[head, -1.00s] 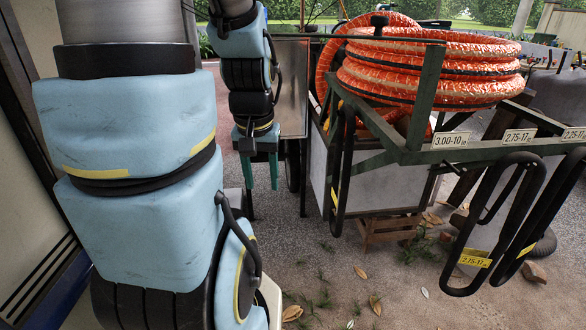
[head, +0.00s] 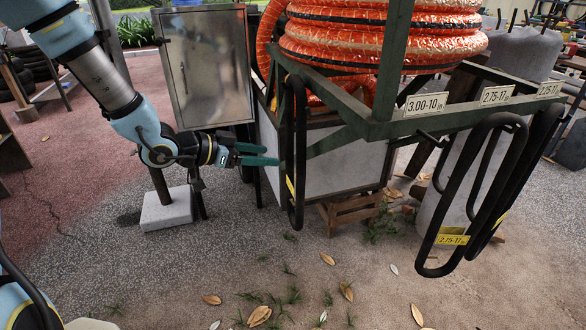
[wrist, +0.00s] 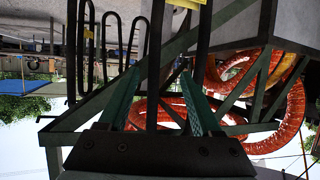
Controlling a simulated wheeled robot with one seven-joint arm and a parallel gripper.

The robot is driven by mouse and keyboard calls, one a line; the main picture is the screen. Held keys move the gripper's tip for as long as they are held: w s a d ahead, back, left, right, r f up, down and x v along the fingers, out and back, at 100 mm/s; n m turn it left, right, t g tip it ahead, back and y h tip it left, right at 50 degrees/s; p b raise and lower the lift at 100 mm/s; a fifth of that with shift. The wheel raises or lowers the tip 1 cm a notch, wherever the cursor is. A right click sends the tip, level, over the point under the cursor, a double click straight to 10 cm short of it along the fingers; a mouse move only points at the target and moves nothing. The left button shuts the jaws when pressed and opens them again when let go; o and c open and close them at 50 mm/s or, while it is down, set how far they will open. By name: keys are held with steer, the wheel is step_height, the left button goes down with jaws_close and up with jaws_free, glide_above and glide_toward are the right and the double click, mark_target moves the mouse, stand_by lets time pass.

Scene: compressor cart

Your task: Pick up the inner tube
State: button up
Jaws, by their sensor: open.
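The wrist view is upside down; there one strand of the inner tube (wrist: 157,50) runs between the fingertips of my gripper (wrist: 160,72), and the other strand lies to the right. I cannot tell whether the fingers touch it.
More black tubes (head: 482,195) hang at the rack's right, one labelled 2.75-17. A metal cabinet (head: 203,70) stands behind my gripper. The ground in front is open, with scattered leaves.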

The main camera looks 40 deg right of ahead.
mark_target(300, 158)
steer(key=x, duration=0.3)
steer(key=s+x, duration=0.1)
steer(key=x, duration=0.1)
steer(key=shift+d+r, duration=0.15)
steer(key=shift+r, duration=0.1)
steer(key=shift+p+x, duration=0.8)
steer(key=shift+x, duration=2.2)
steer(key=shift+w, duration=0.15)
steer(key=shift+c, duration=0.3)
jaws_close()
